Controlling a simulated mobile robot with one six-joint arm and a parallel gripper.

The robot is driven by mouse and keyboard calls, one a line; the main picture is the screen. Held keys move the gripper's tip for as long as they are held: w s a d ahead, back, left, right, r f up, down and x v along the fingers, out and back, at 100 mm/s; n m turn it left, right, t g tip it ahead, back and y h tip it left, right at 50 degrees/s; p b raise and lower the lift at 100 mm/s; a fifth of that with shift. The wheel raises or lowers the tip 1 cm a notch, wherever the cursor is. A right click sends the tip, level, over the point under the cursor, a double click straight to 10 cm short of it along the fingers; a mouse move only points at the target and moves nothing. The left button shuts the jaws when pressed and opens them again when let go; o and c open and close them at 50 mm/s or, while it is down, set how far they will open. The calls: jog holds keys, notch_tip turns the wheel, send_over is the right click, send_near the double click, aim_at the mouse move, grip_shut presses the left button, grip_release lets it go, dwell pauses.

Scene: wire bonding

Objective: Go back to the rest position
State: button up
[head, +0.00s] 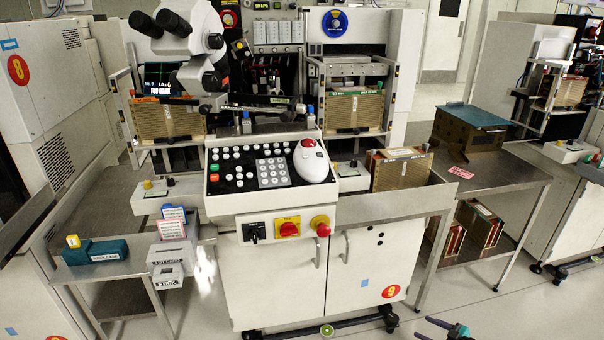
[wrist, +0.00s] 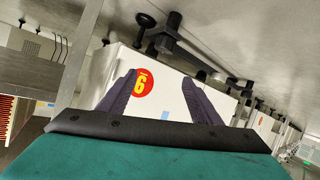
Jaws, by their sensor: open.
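My gripper (head: 442,329) shows at the bottom edge of the head view, right of centre, low over the floor in front of the machine. In the wrist view its two dark fingers (wrist: 160,97) stand wide apart with nothing between them. It is open and empty. Beyond the fingers, the wrist view shows a white cabinet with a red and yellow number disc (wrist: 143,83), tilted in the picture. Most of my arm is out of the head view.
The wire bonder's white cabinet (head: 368,262) stands in the centre, with a control panel (head: 270,172) on top. A magazine (head: 400,170) sits on its right shelf. A steel table (head: 500,172) with a brown box (head: 468,130) stands right. Floor (head: 500,310) at lower right is clear.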

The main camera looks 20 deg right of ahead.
jog(key=w+a+r+m+g+h+p, duration=0.2)
jog(key=w+a+r+m+h+p, duration=0.4)
jog(key=w+a+r+h+p, duration=0.4)
jog(key=s+a+r+m+g+y+p, duration=0.15)
jog(key=s+a+g, duration=0.25)
jog(key=s+a, duration=0.6)
jog(key=s+a+f+m+g+p, duration=0.1)
jog(key=s+a+g+p, duration=0.35)
jog(key=a, duration=0.85)
jog(key=s+a+r+g+y+p, duration=0.1)
jog(key=s+a+r+g, duration=0.2)
jog(key=s+a, duration=0.6)
jog(key=s+a+r+n+g+y+p, duration=0.1)
jog(key=s+a+r+g, duration=0.3)
jog(key=s+a, duration=0.6)
notch_tip(320, 180, up, 2)
jog(key=shift+s+r+y+p, duration=0.25)
jog(key=shift+s+y+p, duration=0.1)
jog(key=shift+s+y, duration=0.45)
jog(key=shift+n, duration=0.25)
